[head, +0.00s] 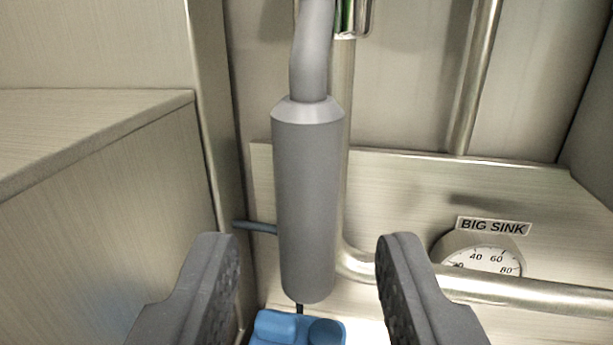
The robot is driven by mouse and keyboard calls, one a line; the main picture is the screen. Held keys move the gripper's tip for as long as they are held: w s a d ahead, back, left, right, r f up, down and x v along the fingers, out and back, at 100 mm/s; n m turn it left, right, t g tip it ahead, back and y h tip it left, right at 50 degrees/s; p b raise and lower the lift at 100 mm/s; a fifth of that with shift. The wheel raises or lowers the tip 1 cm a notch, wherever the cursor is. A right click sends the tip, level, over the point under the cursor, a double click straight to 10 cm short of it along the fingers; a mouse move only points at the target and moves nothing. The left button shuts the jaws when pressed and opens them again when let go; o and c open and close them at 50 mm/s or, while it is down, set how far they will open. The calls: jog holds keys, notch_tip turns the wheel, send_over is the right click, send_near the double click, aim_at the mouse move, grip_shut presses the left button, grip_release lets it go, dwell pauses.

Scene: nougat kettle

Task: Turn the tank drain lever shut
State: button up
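A thick grey cylindrical grip (308,200) hangs nearly upright in the middle of the head view, on a bent grey rod (311,50) that runs out of the top edge. It looks like a lever handle, but no label naming the tank drain shows on it. The valve or pivot it would turn is out of view. My gripper (310,245) is open, with one dark finger to the left of the grip and one to the right. Clear gaps show in the picture on both sides. I cannot tell whether the fingers are level with the grip in depth.
A shiny pipe (343,150) runs down behind the grip and bends right. A dial (483,262) labelled BIG SINK is at right. A blue object (298,328) sits below the grip. A thin blue rod (255,227) shows left of it. A metal cabinet (110,200) fills the left.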

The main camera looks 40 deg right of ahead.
aim_at(305, 251)
jog(key=shift+p+x, duration=1.65)
jog(key=shift+p, duration=1.2)
jog(key=shift+w+d+p, duration=0.25)
jog(key=shift+p, duration=0.45)
jog(key=shift+f, duration=0.1)
grip_shut()
jog(key=shift+a, duration=0.1)
